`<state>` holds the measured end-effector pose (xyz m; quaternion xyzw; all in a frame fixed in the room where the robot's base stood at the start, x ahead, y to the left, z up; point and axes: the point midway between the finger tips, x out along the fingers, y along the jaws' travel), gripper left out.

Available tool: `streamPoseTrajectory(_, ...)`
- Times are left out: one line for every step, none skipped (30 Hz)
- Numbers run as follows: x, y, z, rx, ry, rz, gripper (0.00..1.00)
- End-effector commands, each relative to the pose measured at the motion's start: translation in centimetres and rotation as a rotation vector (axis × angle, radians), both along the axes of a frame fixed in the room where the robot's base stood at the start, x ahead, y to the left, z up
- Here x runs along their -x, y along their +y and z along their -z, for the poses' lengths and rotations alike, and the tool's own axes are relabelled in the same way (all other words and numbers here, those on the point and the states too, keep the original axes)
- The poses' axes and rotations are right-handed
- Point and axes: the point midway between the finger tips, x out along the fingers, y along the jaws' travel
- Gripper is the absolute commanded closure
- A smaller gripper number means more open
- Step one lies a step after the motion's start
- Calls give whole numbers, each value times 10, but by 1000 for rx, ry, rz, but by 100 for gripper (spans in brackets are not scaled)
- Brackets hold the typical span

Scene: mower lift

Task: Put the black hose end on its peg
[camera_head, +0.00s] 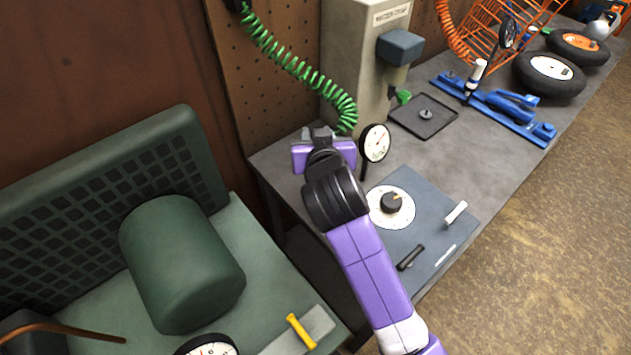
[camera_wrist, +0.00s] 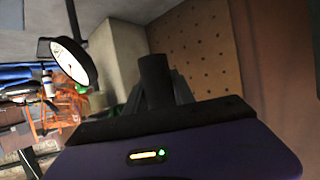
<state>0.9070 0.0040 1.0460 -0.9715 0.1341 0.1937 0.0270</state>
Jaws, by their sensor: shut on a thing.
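My gripper (camera_head: 318,134) is over the back left corner of the grey bench, in front of the pegboard. In the wrist view its grey fingers are closed on a dark upright cylinder (camera_wrist: 155,80), which looks like the black hose end. My gripper's purple body hides the lower part of that view. In the head view the held piece is mostly hidden by my gripper. A green coiled hose (camera_head: 300,68) hangs from a dark fitting (camera_head: 237,5) at the top and comes down just behind my gripper. I cannot make out the peg in either view.
A round dial gauge (camera_head: 375,143) stands close right of my gripper, also large in the wrist view (camera_wrist: 68,60). A grey machine column (camera_head: 350,60) stands behind. A flat panel with a knob (camera_head: 391,203) lies in front. A green machine (camera_head: 180,265) fills the left.

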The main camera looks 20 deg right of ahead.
Motion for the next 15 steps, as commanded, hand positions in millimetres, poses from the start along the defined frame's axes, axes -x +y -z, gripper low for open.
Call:
streamPoseTrajectory(1, 0, 14, 3, 6, 0, 100)
streamPoseTrajectory(1, 0, 22, 2, 6, 0, 100)
streamPoseTrajectory(1, 0, 31, 2, 5, 0, 100)
streamPoseTrajectory(1, 0, 39, 2, 5, 0, 100)
streamPoseTrajectory(1, 0, 46, 3, 5, -1, 100)
streamPoseTrajectory(1, 0, 56, 3, 5, -1, 100)
streamPoseTrajectory(0, 0, 63, 2, 4, 0, 100)
streamPoseTrajectory(1, 0, 70, 3, 5, -1, 100)
streamPoseTrajectory(1, 0, 79, 2, 4, 0, 100)
streamPoseTrajectory(0, 0, 86, 3, 4, -1, 100)
streamPoseTrajectory(0, 0, 92, 1, 3, 0, 100)
streamPoseTrajectory(0, 0, 99, 4, 2, -1, 100)
streamPoseTrajectory(0, 0, 104, 2, 1, -1, 100)
streamPoseTrajectory(0, 0, 108, 2, 1, -1, 100)
streamPoseTrajectory(0, 0, 112, 2, 0, -1, 100)
